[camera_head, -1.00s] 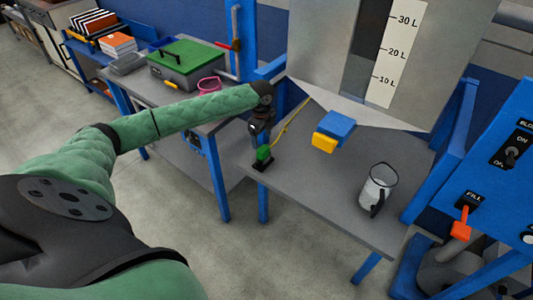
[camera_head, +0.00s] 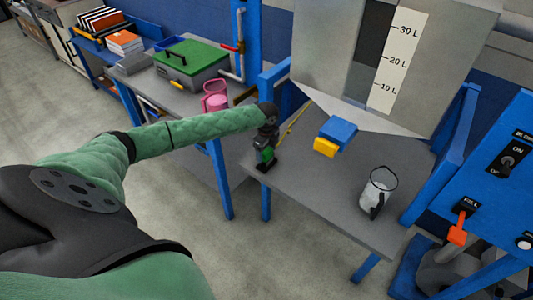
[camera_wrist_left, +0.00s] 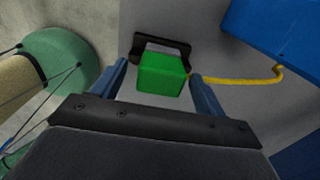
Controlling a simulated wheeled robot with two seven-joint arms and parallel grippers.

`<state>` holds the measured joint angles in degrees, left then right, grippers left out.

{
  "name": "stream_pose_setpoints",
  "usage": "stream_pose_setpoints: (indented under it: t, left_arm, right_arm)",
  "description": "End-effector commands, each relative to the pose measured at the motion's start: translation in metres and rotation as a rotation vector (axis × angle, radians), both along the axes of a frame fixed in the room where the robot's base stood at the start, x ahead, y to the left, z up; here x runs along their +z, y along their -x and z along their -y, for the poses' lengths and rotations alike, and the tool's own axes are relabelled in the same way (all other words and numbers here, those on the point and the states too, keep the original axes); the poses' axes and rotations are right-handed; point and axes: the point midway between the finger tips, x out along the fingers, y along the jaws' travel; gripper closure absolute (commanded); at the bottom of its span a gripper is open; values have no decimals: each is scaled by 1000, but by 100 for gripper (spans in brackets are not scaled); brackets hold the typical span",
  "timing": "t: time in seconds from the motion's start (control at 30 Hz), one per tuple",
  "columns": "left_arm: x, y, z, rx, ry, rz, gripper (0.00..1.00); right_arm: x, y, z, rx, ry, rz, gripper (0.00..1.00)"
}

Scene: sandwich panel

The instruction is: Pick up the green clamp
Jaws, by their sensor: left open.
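The green clamp (camera_head: 267,154) is at the left front corner of the grey table, on a black base, with my left gripper (camera_head: 266,146) right above it. In the left wrist view the green clamp (camera_wrist_left: 162,74) shows as a green block beside a black bracket. It lies between the two blue fingers of my left gripper (camera_wrist_left: 160,82), which are open with gaps on both sides. A yellow cord (camera_wrist_left: 240,80) runs off to the right of the clamp. My right gripper is not in view.
A blue and yellow block (camera_head: 336,136) and a clear jug (camera_head: 376,192) stand on the grey table (camera_head: 310,195). A metal hopper (camera_head: 345,50) hangs above its back. A blue control panel (camera_head: 490,190) stands at right. A pink mug (camera_head: 214,96) is on the left table.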

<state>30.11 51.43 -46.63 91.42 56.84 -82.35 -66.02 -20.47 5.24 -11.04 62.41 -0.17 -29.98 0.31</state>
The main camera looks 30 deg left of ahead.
Motion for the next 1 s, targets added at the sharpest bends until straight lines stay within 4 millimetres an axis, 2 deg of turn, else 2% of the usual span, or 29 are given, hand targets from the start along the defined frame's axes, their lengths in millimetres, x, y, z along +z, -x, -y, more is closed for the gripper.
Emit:
stream_pose_setpoints:
  t: [0.37, 0.63, 1.0]
  left_arm:
    - [-7, 0, -1, 0, -1, 1, 27]
    - [-7, 0, -1, 0, -1, 1, 78]
    - [-3, -1, 0, 0, -1, 3, 79]
  right_arm:
    - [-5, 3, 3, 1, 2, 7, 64]
    - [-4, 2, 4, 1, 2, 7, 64]
    - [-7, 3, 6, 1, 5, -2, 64]
